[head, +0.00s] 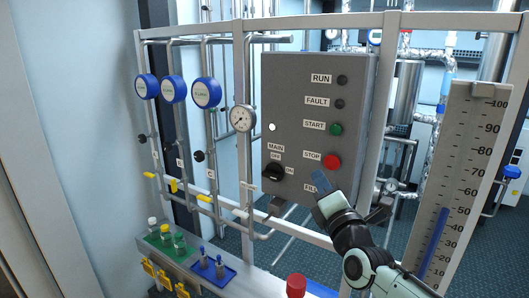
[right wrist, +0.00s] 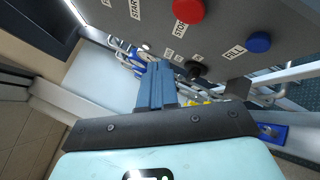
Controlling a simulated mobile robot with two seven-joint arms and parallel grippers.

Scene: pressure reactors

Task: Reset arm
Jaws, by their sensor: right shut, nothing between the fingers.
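My right gripper (head: 320,178) is shut and empty in front of the lower right part of the grey control panel (head: 302,85). It partly covers the FILL label, and the button beside that label is hidden in the head view. In the right wrist view, the blue fingers of my right gripper (right wrist: 159,66) are together with nothing between them. The blue FILL button (right wrist: 259,42) is to their right, apart from them. The red STOP button (head: 331,161) and the green START button (head: 336,129) sit above the gripper in the head view. My left gripper is not in view.
The black MAIN knob (head: 273,171) is at the panel's lower left. A tall level scale (head: 463,180) stands right of my right arm. Blue round gauges (head: 206,93) and yellow-handled valves line the left pipes.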

